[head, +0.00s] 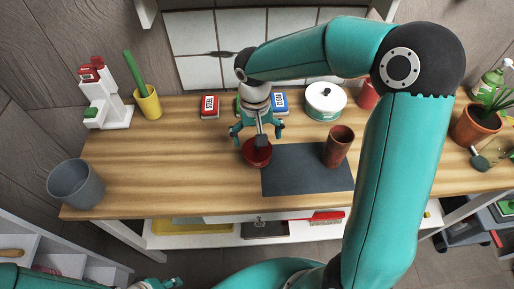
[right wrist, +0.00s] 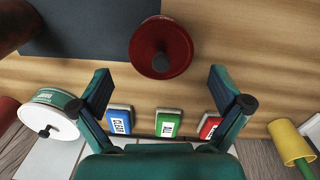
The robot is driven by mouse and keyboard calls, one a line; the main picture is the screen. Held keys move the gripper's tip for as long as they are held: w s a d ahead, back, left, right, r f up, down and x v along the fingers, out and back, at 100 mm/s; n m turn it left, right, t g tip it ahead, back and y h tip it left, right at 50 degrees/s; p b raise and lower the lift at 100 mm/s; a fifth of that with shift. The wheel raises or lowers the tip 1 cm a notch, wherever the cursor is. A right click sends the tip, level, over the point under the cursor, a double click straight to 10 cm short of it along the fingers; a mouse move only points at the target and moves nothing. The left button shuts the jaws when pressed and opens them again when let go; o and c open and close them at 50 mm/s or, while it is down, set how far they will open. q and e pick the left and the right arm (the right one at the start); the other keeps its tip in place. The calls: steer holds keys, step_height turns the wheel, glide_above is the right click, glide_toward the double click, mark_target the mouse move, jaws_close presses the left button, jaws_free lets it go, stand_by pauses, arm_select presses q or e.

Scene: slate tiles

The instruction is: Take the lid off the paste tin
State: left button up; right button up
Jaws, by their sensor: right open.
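The paste tin (head: 325,108) is a round white tin with a green band, at the back of the bench right of my right gripper. Its white lid (head: 318,90) with a black knob sits on top. In the right wrist view the tin (right wrist: 72,103) and its lid (right wrist: 36,120) show at the left, outside the fingers. My right gripper (head: 257,135) is open and empty, pointing down above a dark red round vessel (head: 257,154). My left gripper (head: 160,284) is low at the bottom edge, away from the bench; its jaws are too small to judge.
A dark mat (head: 295,180) carries a brown-red cup (head: 338,146). Red (head: 209,106) and blue (head: 280,103) labelled blocks stand at the back, a green one (right wrist: 169,122) between them. A yellow cup (head: 149,104) and grey bucket (head: 76,184) are left.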

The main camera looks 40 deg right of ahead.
step_height(320, 180, down, 4)
steer(key=shift+f, duration=0.1)
steer(key=shift+c, duration=0.3)
steer(key=c, duration=0.7)
steer(key=shift+c, duration=0.8)
steer(key=shift+s, duration=0.1)
